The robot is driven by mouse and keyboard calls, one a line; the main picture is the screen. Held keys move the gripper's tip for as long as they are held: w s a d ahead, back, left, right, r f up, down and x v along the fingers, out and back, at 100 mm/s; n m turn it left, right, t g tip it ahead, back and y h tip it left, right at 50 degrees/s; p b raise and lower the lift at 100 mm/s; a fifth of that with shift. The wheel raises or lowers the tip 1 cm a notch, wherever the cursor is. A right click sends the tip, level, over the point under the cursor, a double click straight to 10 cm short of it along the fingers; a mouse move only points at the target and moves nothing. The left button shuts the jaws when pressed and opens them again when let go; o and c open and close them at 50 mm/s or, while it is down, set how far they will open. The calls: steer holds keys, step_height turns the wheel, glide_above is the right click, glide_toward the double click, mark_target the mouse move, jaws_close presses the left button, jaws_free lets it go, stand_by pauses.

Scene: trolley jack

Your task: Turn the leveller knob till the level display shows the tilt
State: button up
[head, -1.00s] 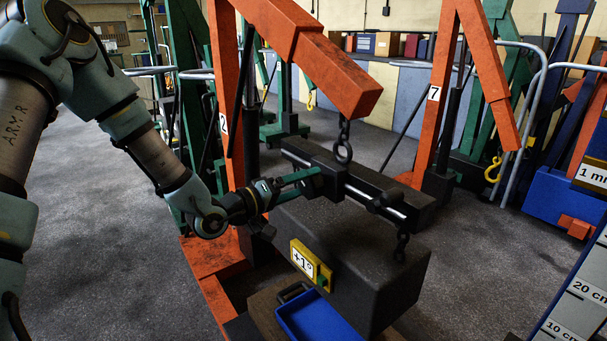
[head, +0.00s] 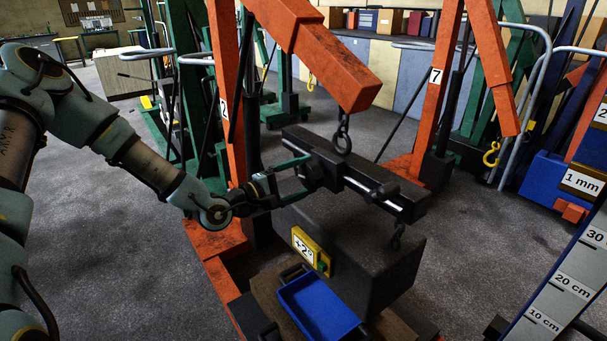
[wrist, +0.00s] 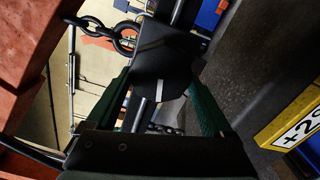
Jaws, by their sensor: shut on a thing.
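My gripper (head: 289,176) is shut on the dark leveller knob (head: 312,173) at the near side of the black leveller beam (head: 410,203). In the wrist view the knob (wrist: 162,70), with a pale mark on its face, sits between my green fingers. The beam hangs by a chain (head: 343,138) from the orange crane arm (head: 335,72). A black block (head: 375,265) hangs under the beam. The yellow-framed level display (head: 306,248) on the block reads +2°. It also shows, partly cut off, in the wrist view (wrist: 297,130).
The orange crane post (head: 224,110) stands close behind my wrist. A second orange crane marked 7 (head: 437,90) stands behind. A scale board in cm (head: 565,285) is at right. Open floor is at left.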

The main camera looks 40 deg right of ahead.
steer(key=shift+w+n, duration=0.3)
steer(key=shift+n, duration=0.2)
steer(key=o, duration=1.1)
steer(key=shift+s, duration=0.1)
steer(key=a, duration=0.3)
steer(key=a+b, duration=0.1)
steer(key=a, duration=0.3)
steer(key=a+b, duration=0.1)
steer(key=a, duration=0.3)
steer(key=shift+w, duration=0.3)
